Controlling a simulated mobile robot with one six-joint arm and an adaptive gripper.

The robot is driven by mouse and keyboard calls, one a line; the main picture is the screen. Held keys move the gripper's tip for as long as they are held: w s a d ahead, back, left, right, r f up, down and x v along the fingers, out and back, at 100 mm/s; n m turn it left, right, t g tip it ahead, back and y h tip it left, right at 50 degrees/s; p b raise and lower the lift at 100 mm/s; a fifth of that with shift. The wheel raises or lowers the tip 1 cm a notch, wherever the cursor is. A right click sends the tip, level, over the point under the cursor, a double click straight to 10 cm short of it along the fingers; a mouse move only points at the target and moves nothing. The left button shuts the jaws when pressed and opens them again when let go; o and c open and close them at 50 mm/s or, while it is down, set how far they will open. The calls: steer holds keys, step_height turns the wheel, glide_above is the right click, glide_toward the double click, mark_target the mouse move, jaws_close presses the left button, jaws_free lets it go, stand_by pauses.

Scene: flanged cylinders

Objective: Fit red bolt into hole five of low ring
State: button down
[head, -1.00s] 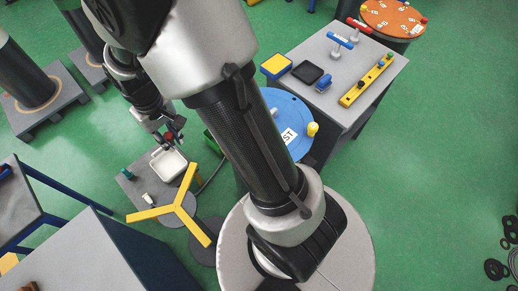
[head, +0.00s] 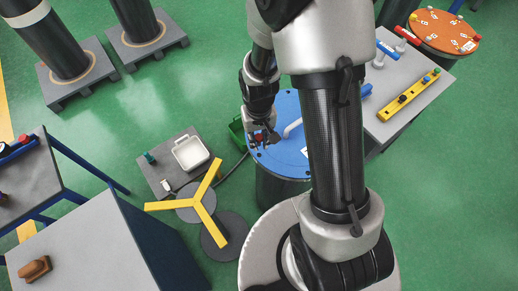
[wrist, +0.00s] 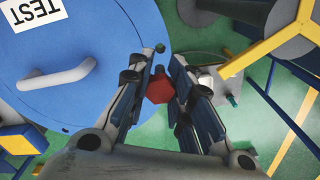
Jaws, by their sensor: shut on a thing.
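My gripper (head: 260,141) is shut on the red bolt (wrist: 158,90), whose hexagonal head faces the wrist camera between the two fingers (wrist: 159,82). The bolt shows only as a small red spot in the head view, and its shank is mostly hidden. The gripper is over the left rim of a round blue flange (head: 276,162) with a grey handle (wrist: 60,78). In the wrist view, a small dark hole (wrist: 160,47) lies at the blue rim, just beyond the bolt. An orange disc with numbers (head: 440,33) stands at the far right. No ring is readable as "low" or hole five.
A grey bench (head: 168,176) with a white tray (head: 190,151) stands left of the blue flange. A yellow three-armed stand (head: 207,205) is in front. A grey table (head: 400,125) with a yellow bar (head: 408,96) stands to the right.

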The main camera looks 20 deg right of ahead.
steer(key=shift+f+b, duration=0.7)
steer(key=shift+f, duration=1.85)
steer(key=shift+f+b, duration=0.55)
steer(key=shift+f, duration=0.15)
steer(key=c, duration=1.4)
jaws_free()
steer(key=shift+r, duration=0.1)
steer(key=shift+r, duration=0.1)
